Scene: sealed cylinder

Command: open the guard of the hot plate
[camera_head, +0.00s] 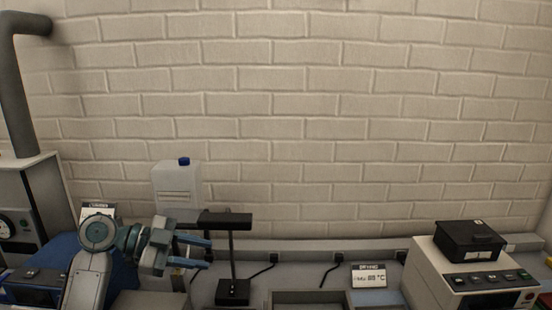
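A pale box-shaped appliance (430,262) with a row of buttons stands at the right edge of the bench. A black, lidded box-like cover (466,241) sits on top of it and looks closed. I take these to be the hot plate and its guard, but no label confirms it. My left gripper (190,251) is at the lower left, far from the appliance. Its blue-tipped fingers point right and are apart, with nothing seen between them. My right gripper is not in view.
A black stand (232,288) with a top bar is just right of my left gripper. A sign (369,275) reading 80 °C is left of the appliance. A grey machine with a pipe (17,100) is far left.

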